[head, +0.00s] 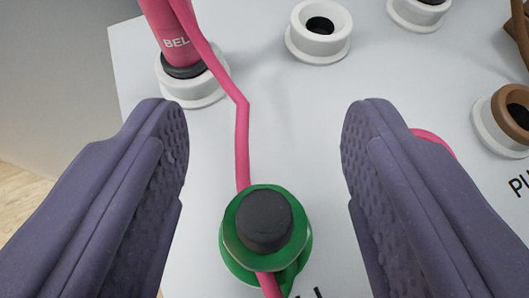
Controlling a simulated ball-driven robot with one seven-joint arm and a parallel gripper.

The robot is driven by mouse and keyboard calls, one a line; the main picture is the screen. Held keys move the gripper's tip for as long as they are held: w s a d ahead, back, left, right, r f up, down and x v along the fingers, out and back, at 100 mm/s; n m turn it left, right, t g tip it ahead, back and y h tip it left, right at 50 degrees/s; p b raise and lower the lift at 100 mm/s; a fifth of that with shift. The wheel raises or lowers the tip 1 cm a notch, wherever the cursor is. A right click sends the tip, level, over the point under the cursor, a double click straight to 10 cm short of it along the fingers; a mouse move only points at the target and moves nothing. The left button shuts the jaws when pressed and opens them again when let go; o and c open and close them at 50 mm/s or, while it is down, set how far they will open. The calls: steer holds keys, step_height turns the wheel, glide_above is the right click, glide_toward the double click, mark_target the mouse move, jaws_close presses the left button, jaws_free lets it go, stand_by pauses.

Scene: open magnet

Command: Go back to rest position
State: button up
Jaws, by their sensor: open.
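My gripper (264,130) is open, with its two purple-grey textured fingers spread at the left and right of the head view. Nothing is held between them. Below the middle, between the fingers, is a green round fitting (232,262) with a dark knob (265,220) on top. The fingers stand apart from it on both sides. A pink cable (242,150) runs down to the green fitting and shows again below it. The cable comes from near a pink plug (172,30) marked "BEL", which sits upright in a white socket (195,92) at the upper left.
A pale panel (290,105) carries the fittings. Empty white sockets (320,30) (418,12) stand at the top and a brown socket (508,115) at the right. Part of a pink curve (432,140) shows behind the right finger. Wooden floor (20,200) shows at the left.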

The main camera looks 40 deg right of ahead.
steer(key=p+v, duration=0.2)
steer(key=v, duration=0.5)
steer(key=shift+r, duration=0.1)
steer(key=w+a+r+n+t+y, duration=0.1)
steer(key=w+a+r+t+y, duration=0.35)
steer(key=w+r, duration=0.75)
steer(key=a+r+n+y, duration=0.2)
steer(key=a+r, duration=0.1)
steer(key=r, duration=0.5)
steer(key=a+r+n+y, duration=0.1)
steer(key=a+r+y, duration=0.1)
steer(key=r, duration=0.7)
steer(key=s+d+r+n, duration=0.1)
steer(key=s+r, duration=0.4)
steer(key=r, duration=0.5)
steer(key=s+r+n+t, duration=0.1)
steer(key=s+r+n, duration=0.1)
steer(key=s+r, duration=0.4)
steer(key=s+d+r+n+t, duration=0.1)
steer(key=s+r, duration=0.4)
steer(key=r, duration=0.9)
steer(key=shift+s+d+r+n, duration=0.2)
steer(key=shift+d+r+n, duration=0.1)
steer(key=shift+n, duration=0.2)
